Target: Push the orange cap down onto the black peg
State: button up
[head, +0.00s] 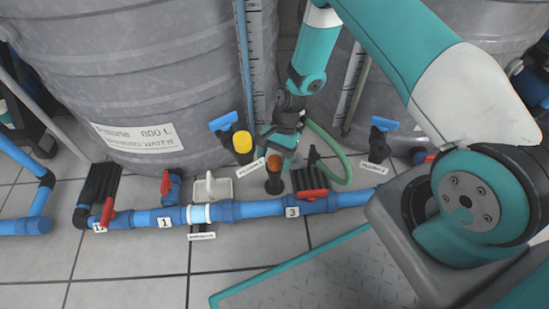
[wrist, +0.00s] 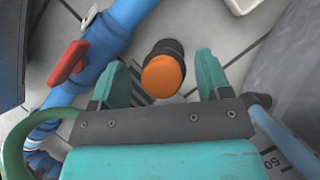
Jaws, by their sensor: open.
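The orange cap (head: 274,162) sits at the top of the short black peg (head: 274,185), which stands on the floor behind the blue pipe. In the wrist view the orange cap (wrist: 161,77) is a round disc, with the black peg (wrist: 168,48) showing past it. My gripper (head: 279,146) is open, just above and slightly right of the cap in the head view. In the wrist view my gripper (wrist: 162,72) has one teal finger on each side of the cap, apart from it. Whether the cap is fully seated cannot be told.
A blue pipe (head: 255,210) with red-handled valves (head: 312,193) runs in front of the peg. A yellow-topped fitting (head: 243,142) stands close left. Large grey tanks (head: 150,60) rise behind, and a green hose (head: 335,150) curves at right. Tiled floor in front is mostly clear.

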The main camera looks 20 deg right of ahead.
notch_tip(320, 180, up, 20)
jog(key=p, duration=1)
jog(key=shift+p, duration=0.35)
jog(key=shift+f, duration=0.1)
jog(key=s+a+r+n+p, duration=0.1)
jog(key=r+n, duration=0.1)
jog(key=r, duration=0.5)
jog(key=s+a+r+n+t+p, duration=0.1)
jog(key=r+n, duration=0.2)
jog(key=r, duration=0.4)
jog(key=s+a+r+n+p, duration=0.1)
jog(key=s+a+r+n, duration=0.1)
jog(key=r, duration=0.4)
jog(key=s+r+n+t+p, duration=0.3)
jog(key=s+r+n, duration=0.7)
jog(key=s+r, duration=0.5)
notch_tip(320, 180, up, 39)
jog(key=p, duration=3.7)
jog(key=shift+w+a+f+h+p, duration=0.2)
jog(key=shift+w+h+p, duration=0.1)
jog(key=shift+w+p, duration=0.1)
